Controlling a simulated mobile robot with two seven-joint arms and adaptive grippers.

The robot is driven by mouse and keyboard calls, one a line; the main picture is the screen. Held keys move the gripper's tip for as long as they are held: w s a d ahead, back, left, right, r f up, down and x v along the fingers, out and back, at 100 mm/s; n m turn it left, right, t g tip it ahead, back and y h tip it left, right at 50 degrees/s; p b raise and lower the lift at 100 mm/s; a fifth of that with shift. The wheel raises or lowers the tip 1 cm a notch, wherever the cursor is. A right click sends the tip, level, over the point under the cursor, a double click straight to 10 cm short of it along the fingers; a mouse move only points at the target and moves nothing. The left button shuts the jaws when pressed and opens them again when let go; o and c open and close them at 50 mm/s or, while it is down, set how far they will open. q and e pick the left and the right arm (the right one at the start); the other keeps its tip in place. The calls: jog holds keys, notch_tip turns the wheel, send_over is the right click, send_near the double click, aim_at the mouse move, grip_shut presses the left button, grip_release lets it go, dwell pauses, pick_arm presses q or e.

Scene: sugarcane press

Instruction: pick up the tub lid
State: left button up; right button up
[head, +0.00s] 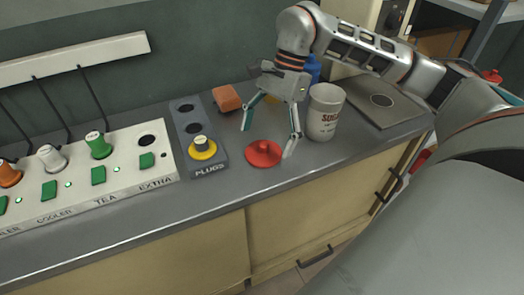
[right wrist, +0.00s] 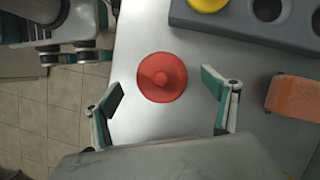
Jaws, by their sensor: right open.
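The tub lid (head: 263,154) is a red disc with a round knob in its middle. It lies flat on the grey counter, just right of the plug holder. In the right wrist view the lid (right wrist: 168,91) shows whole, centred between the fingers. My right gripper (head: 267,140) is open and empty, fingers pointing down over the lid, apart from it. Its two teal-padded fingers (right wrist: 163,82) are spread wide on either side. A jointed, teal-padded part that looks like my left gripper (right wrist: 82,50) shows at the upper left of the wrist view; its jaw state is unclear.
A white tub (head: 325,113) with dark lettering stands right of the lid, near my right gripper. The plug holder (head: 216,150) holds a yellow plug (head: 202,147). An orange block (head: 227,98) lies behind. A switch panel (head: 105,165) fills the left. The counter's front edge is close to the lid.

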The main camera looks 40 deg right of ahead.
aim_at(263, 153)
jog(key=shift+x, duration=0.85)
jog(key=shift+a+f, duration=0.15)
jog(key=shift+f, duration=0.2)
pick_arm(q)
jog(key=shift+w+r, duration=0.25)
pick_arm(e)
jog(key=c, duration=1.1)
pick_arm(q)
jog(key=shift+d, duration=0.1)
pick_arm(e)
jog(key=shift+r, duration=0.15)
